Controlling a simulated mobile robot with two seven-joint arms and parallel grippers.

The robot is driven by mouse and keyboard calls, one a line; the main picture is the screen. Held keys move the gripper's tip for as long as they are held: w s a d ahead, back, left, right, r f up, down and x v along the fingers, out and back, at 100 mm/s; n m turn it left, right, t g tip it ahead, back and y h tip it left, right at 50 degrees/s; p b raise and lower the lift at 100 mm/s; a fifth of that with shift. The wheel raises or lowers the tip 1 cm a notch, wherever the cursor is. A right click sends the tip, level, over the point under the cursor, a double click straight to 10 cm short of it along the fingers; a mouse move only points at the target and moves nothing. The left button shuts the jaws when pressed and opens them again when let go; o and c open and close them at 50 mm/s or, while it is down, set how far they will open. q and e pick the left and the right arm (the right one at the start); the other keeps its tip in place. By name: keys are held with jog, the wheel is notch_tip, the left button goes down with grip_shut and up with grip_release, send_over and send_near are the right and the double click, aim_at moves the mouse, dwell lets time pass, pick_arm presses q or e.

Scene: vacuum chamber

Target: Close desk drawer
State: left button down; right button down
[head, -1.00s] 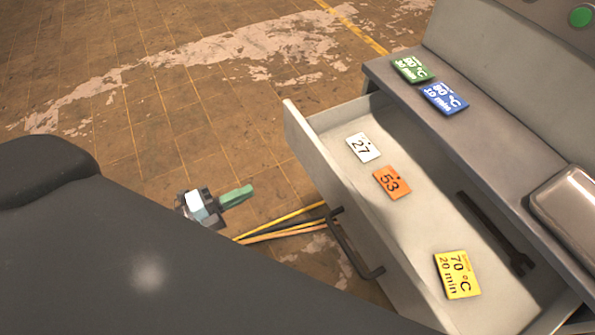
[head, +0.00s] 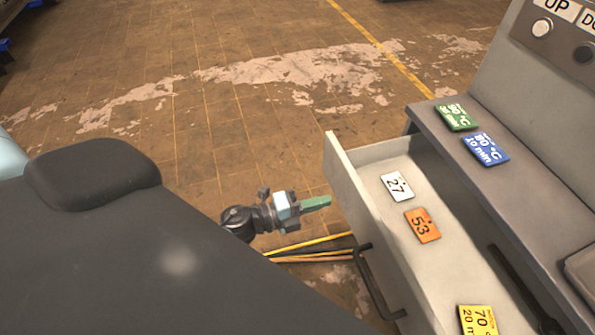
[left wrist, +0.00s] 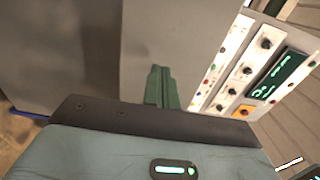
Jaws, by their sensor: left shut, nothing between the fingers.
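The desk drawer (head: 345,180) is pulled open at the right of the head view, with a dark bar handle (head: 374,285) on its front. Inside lie a white card marked 27 (head: 397,186), an orange card marked 53 (head: 422,225) and a yellow card (head: 478,320). My left gripper (head: 328,202), with green fingers, is shut and empty, just left of the drawer front in the picture. Whether it touches the front cannot be told. In the left wrist view the shut fingers (left wrist: 158,70) point toward a grey surface. My right gripper is not in view.
The desk top (head: 440,135) carries a green card (head: 456,117) and a blue card (head: 486,150). Cables (head: 310,250) lie on the floor below the gripper. A control panel (left wrist: 250,75) stands at the right in the left wrist view. The tiled floor beyond is open.

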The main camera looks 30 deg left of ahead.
aim_at(344, 196)
pick_arm(q)
jog(key=shift+x, duration=1.55)
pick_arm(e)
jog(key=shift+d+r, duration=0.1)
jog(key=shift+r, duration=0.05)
pick_arm(q)
jog(key=shift+w+d, duration=0.1)
